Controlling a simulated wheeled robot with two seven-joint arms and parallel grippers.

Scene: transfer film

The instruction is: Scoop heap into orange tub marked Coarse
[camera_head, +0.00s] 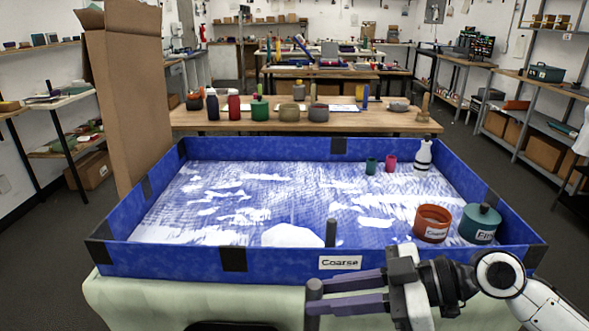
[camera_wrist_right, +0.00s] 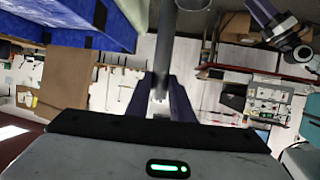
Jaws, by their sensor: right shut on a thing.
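A white heap (camera_head: 291,236) lies in the blue-walled tray (camera_head: 205,256), against its front wall. The open orange tub (camera_head: 432,226) stands in the tray at the front right; its label is too small to read. My right gripper (camera_head: 318,297) is in front of the tray, outside its front wall, shut on a grey rod (camera_head: 314,289). That rod also shows between the fingers in the right wrist view (camera_wrist_right: 163,45); its far end is cut off. What looks like my left gripper (camera_wrist_right: 266,14) shows partly at the top right there; its jaw opening is unclear.
A "Coarse" label (camera_head: 340,262) is on the tray's front wall. A dark upright post (camera_head: 331,233) stands beside the heap. A lidded green tub (camera_head: 480,224) is right of the orange one. A white bottle (camera_head: 423,156) and two small cups stand farther back. White patches cover the tray floor.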

